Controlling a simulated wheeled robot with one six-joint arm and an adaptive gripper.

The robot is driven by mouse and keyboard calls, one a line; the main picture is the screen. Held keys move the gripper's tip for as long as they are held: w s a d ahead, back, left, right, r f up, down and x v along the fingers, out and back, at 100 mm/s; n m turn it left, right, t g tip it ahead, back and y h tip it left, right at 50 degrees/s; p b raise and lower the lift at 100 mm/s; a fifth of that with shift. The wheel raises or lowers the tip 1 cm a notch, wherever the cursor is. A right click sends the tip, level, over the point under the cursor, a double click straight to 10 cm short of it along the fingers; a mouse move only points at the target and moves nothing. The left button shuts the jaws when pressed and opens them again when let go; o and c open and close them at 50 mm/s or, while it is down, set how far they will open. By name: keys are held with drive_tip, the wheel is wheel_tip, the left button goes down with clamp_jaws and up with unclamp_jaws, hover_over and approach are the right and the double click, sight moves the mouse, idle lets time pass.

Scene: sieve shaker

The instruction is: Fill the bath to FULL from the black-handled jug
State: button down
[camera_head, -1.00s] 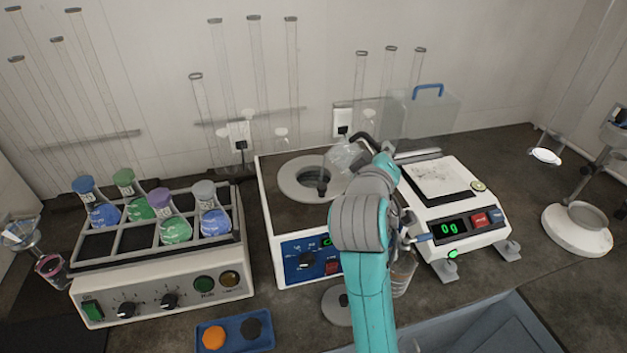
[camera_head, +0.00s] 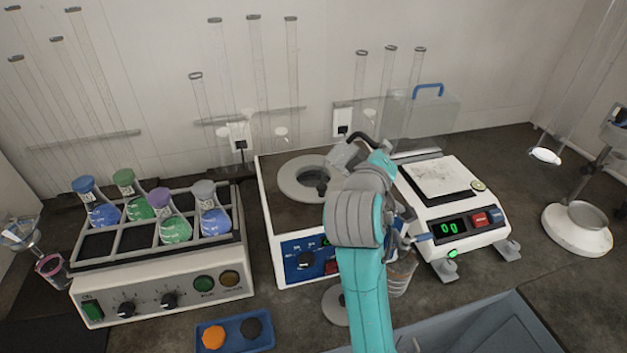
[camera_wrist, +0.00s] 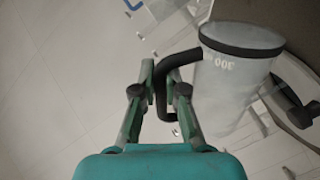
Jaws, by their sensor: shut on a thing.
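The jug (camera_wrist: 235,82) is a frosted, see-through vessel with a dark rim, pale printed marks and a black handle. My gripper (camera_wrist: 165,84) is shut on that black handle (camera_wrist: 165,105) in the wrist view, with the jug's body beside the fingers. The bath (camera_head: 290,181) is a white box with a grey ring around a round opening and a blue control panel. In the head view my gripper is beside the opening's right side, and my arm hides most of the jug. The liquid level in the bath cannot be read.
A balance (camera_head: 460,217) with a lit green display stands right of the bath. A rack (camera_head: 157,262) of capped flasks is at left. A blue tray (camera_head: 236,337) with an orange and a dark disc lies in front. A clear beaker (camera_head: 401,277) is partly behind my arm.

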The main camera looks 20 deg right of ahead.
idle(0.4)
drive_tip(key=m, duration=0.1)
drive_tip(key=s+d+f+m, duration=0.1)
drive_tip(key=shift+s+d+m+t+y, duration=0.1)
drive_tip(key=shift+d+m+t+y, duration=0.05)
drive_tip(key=shift+m+t+y, duration=0.2)
drive_tip(key=shift+s+d+f+m+t, duration=0.2)
drive_tip(key=shift+s+d+f+m, duration=0.35)
drive_tip(key=shift+m, duration=0.35)
drive_tip(key=shift+s+d+f+m+t, duration=0.15)
drive_tip(key=shift+s+d+f+m, duration=0.35)
drive_tip(key=shift+m, duration=0.35)
drive_tip(key=shift+s+d+f+m+b, duration=0.3)
drive_tip(key=shift+d+f+m, duration=0.2)
drive_tip(key=shift+m, duration=0.5)
drive_tip(key=shift+s+d+f+m+t, duration=0.15)
drive_tip(key=shift+f+m+t, duration=0.25)
drive_tip(key=shift+f+m, duration=0.6)
